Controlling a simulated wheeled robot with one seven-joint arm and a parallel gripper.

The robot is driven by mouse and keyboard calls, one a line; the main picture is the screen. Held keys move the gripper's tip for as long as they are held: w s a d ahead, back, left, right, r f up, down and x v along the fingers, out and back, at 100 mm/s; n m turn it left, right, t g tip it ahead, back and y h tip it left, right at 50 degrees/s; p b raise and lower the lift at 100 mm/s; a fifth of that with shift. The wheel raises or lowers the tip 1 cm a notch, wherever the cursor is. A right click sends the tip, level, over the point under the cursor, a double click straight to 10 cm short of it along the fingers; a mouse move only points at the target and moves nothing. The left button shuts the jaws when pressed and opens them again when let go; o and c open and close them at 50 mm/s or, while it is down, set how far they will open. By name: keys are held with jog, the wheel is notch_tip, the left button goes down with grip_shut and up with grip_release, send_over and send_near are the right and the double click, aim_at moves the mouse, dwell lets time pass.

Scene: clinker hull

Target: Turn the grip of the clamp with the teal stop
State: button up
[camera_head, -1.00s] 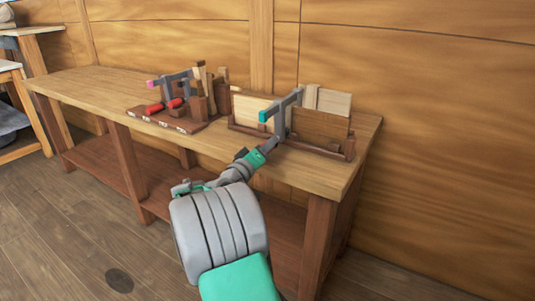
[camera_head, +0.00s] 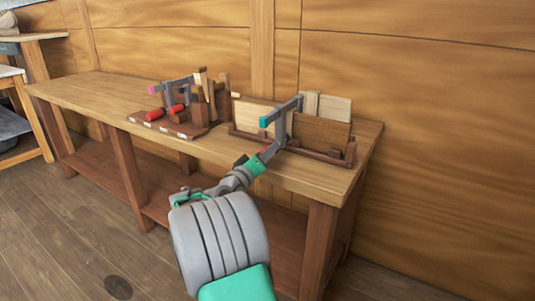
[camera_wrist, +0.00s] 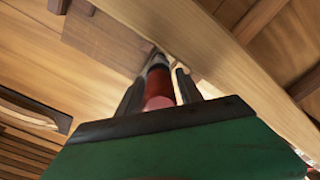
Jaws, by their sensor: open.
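The clamp with the teal stop (camera_head: 264,122) is grey. Its bar (camera_head: 284,108) spans the boards on the right part of the bench. Its red grip (camera_wrist: 158,84) shows in the wrist view, between my two fingers. My gripper (camera_wrist: 160,88) is open, with one dark finger on each side of the grip. I cannot tell whether either finger touches it. In the head view my gripper (camera_head: 268,151) is just below the clamp, at the bench's front edge. The grip is mostly hidden there.
The bench top (camera_head: 100,90) is bare at its left end. A second clamp with a pink stop (camera_head: 154,90) stands left of centre, and red grips (camera_head: 157,115) lie near it. Upright boards (camera_head: 320,131) stand behind the teal-stop clamp. The wooden wall is close behind.

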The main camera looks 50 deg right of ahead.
jog(key=a, duration=0.7)
jog(key=shift+s+a+f, duration=0.15)
jog(key=shift+s+f, duration=0.1)
jog(key=shift+s, duration=0.2)
